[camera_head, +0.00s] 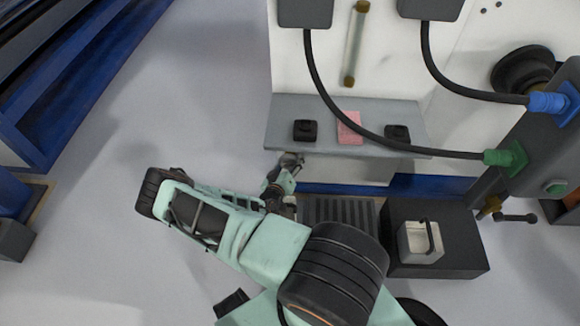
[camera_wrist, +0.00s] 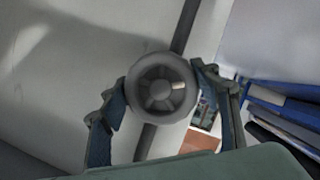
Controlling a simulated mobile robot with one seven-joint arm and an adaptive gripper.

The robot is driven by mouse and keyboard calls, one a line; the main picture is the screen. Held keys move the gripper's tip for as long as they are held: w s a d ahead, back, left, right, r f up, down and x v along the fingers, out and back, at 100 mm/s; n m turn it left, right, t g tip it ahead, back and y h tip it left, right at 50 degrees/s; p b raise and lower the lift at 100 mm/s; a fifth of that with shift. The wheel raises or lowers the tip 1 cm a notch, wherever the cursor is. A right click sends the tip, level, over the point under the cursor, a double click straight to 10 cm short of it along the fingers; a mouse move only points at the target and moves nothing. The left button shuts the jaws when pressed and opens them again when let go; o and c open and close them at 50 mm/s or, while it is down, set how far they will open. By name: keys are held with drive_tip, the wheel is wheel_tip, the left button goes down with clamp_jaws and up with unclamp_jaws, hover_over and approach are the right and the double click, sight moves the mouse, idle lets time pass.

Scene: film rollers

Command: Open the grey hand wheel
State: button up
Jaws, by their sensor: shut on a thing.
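The grey hand wheel (camera_wrist: 138,88) is a round wheel with a thick rim and a spoked hub, in the middle of the wrist view. A dark grey pipe or rod runs behind it. My gripper (camera_wrist: 160,86) has one finger on each side of the rim and is shut on the wheel. In the head view my gripper (camera_head: 285,168) is at the front left edge of the grey shelf, small and partly hidden by my arm. I cannot make out the wheel clearly there.
The grey shelf (camera_head: 285,131) carries two black objects (camera_head: 305,131) (camera_head: 397,133) and a pink block (camera_head: 349,127). Black cables with green (camera_head: 505,157) and blue (camera_head: 553,102) plugs hang nearby. A black box (camera_head: 462,255) holds a pale container (camera_head: 420,243).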

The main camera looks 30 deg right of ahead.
idle(0.3)
drive_tip(key=o, duration=1.2)
drive_tip(key=shift+c, duration=0.2)
drive_tip(key=v, duration=1.2)
